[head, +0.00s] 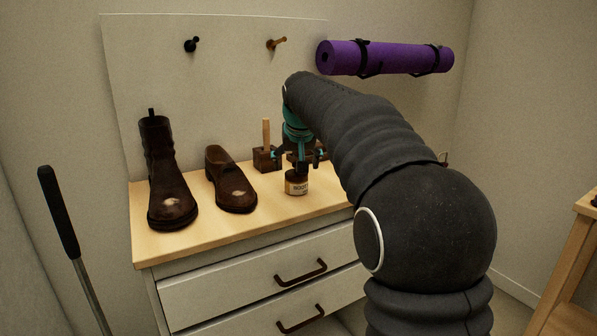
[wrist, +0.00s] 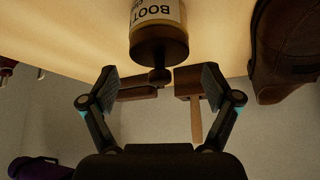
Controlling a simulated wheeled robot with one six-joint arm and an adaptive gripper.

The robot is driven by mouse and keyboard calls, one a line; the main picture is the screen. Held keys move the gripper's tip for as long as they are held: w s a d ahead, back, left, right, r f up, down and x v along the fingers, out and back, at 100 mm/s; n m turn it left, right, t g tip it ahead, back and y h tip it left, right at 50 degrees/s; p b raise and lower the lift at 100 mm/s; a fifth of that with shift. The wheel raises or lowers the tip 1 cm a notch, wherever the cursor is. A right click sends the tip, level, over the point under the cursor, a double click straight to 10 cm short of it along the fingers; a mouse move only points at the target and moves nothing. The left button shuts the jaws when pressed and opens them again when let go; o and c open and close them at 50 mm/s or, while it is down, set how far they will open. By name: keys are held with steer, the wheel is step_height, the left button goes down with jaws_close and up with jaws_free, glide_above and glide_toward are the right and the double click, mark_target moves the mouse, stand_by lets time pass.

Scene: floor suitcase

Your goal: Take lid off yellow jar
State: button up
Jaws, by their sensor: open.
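The jar (head: 297,187) stands upright on the wooden dresser top and has a cream-yellow label with lettering starting "BOOT". The label also shows in the wrist view (wrist: 158,14), where the scene looks upside down. The jar's dark brown lid (wrist: 160,45) is on it, with a small round knob (wrist: 160,76) on top. My gripper (head: 300,160) is just above the jar. In the wrist view my gripper (wrist: 158,84) is open, with one finger on each side of the knob and gaps between. It holds nothing.
A brown brush with an upright wooden handle (head: 266,135) stands behind the jar to the left. A brown shoe (head: 230,182) and a tall boot (head: 165,180) stand further left. A purple rolled mat (head: 390,58) hangs on the wall. Drawers (head: 260,265) are below.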

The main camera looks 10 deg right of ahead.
steer(key=c, duration=1)
steer(key=shift+c, duration=0.2)
steer(key=c, duration=0.5)
steer(key=shift+r, duration=0.1)
